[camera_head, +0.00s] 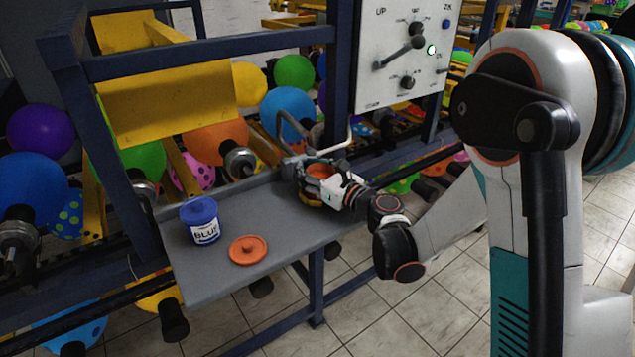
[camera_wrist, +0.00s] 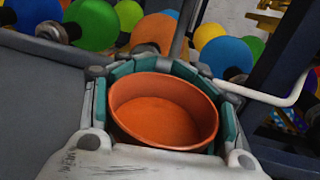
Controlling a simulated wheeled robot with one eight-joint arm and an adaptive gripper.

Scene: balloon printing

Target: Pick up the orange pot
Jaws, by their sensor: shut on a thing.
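The orange pot (camera_wrist: 165,112) is a round open container, orange inside, in the middle of the wrist view. The green-padded fingers of my gripper (camera_wrist: 168,70) are closed around its sides. In the head view the pot (camera_head: 321,170) shows as a small orange opening inside my gripper (camera_head: 318,182), at the right part of the grey shelf. Most of its outer wall is hidden by the fingers. I cannot tell whether its base touches the shelf.
A blue-lidded pot labelled BLUE (camera_head: 201,222) and a loose orange lid (camera_head: 248,250) sit on the grey shelf (camera_head: 215,278), left of my gripper. A bent pale metal handle (camera_head: 335,135) rises close behind the gripper. Blue frame posts, a control panel (camera_head: 402,60) and several balloons stand behind.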

